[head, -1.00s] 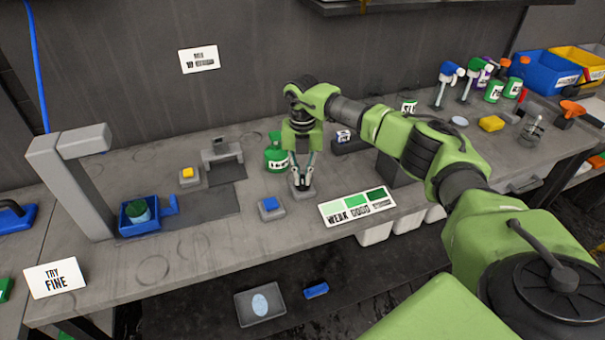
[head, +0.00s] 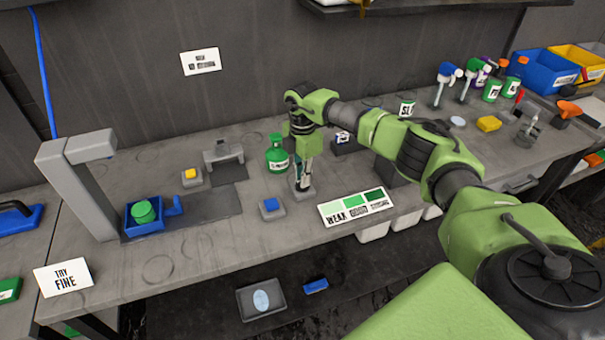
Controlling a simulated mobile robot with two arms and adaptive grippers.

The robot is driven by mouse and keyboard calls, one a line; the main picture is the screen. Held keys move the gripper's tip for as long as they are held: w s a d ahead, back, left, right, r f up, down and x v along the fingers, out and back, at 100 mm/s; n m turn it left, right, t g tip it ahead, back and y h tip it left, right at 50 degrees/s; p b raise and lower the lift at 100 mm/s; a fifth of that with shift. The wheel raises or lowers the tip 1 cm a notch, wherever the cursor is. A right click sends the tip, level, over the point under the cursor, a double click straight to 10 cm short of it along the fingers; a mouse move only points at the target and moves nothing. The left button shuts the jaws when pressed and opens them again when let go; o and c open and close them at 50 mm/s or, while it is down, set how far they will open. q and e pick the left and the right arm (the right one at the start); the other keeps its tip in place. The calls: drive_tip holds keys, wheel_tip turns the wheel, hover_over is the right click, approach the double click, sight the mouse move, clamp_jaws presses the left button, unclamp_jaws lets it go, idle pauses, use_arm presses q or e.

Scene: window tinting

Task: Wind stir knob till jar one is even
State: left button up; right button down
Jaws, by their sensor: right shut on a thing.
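My right gripper (head: 302,184) points down at a small grey base (head: 303,195) near the middle of the bench and is shut on the stir knob there. The knob is mostly hidden by the fingers. A jar (head: 144,211) with bright green contents stands in a blue holder (head: 160,226) at the left, under a grey post with an overhanging arm (head: 90,146). I take it to be jar one; its green looks even from here. My left gripper is not in view.
A shade card (head: 356,207) with three greens lies right of the gripper. A green bottle (head: 277,155) stands close behind it. A blue button (head: 270,204) and a yellow button (head: 190,174) sit on the left.

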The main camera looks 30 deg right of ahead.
drive_tip(key=m+p, duration=0.2)
drive_tip(key=m, duration=0.3)
drive_tip(key=shift+w+d+r, duration=0.1)
drive_tip(key=shift+r, duration=0.05)
drive_tip(key=shift+m, duration=0.4)
drive_tip(key=c, duration=2.1)
unclamp_jaws()
drive_tip(key=shift+c, duration=0.2)
wheel_tip(320, 180, up, 12)
